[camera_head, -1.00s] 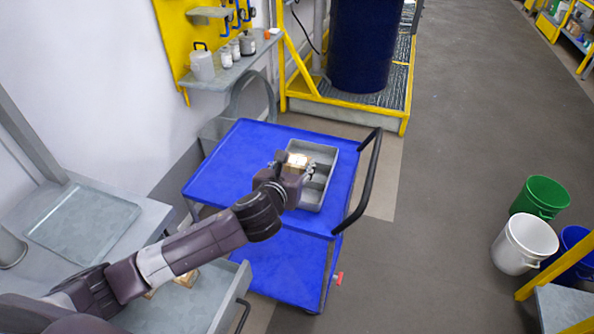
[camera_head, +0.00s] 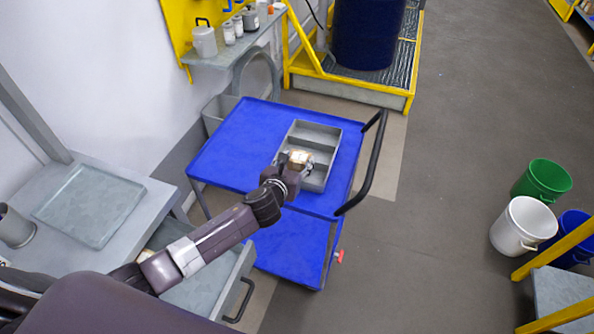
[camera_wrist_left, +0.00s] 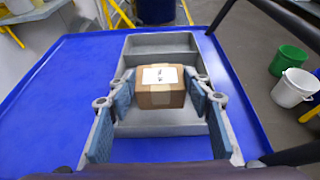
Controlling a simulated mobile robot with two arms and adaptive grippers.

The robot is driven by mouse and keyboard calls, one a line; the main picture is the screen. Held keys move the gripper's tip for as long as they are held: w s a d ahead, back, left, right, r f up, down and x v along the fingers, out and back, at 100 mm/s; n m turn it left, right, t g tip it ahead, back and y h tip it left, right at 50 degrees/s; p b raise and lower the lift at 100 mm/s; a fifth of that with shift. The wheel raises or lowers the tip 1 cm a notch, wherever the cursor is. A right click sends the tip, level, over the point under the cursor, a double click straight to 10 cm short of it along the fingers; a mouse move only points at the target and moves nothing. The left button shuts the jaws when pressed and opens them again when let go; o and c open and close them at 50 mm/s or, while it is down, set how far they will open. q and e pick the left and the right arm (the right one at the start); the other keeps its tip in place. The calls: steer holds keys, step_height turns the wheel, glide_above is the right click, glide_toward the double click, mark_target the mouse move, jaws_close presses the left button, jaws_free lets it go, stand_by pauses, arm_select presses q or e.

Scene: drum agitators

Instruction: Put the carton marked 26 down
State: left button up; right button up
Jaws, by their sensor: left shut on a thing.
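A small brown carton (camera_wrist_left: 160,87) with a white label on top is between the fingers of my left gripper (camera_wrist_left: 162,92) in the left wrist view. The mark on the label is too small to read. My left gripper is shut on the carton, which also shows in the head view (camera_head: 299,158). The carton is over the grey divided tray (camera_head: 325,132) on the blue cart (camera_head: 236,150). I cannot tell whether its underside touches the tray floor. The tray's far compartment (camera_wrist_left: 160,42) is empty. My right gripper is not in view.
The cart's black handle (camera_head: 370,165) rises close to the tray's right side. A grey workbench with a shallow tray (camera_head: 90,205) and an open drawer (camera_head: 205,285) stands at the left. The cart top is bare left of the tray. Buckets (camera_head: 523,225) stand on the floor at right.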

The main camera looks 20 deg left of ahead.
arm_select(q)
steer(key=shift+f+b, duration=0.35)
steer(key=shift+f, duration=1.8)
steer(key=shift+f, duration=0.2)
steer(key=o, duration=1.2)
steer(key=shift+c, duration=0.2)
steer(key=shift+r, duration=0.2)
steer(key=v, duration=1.2)
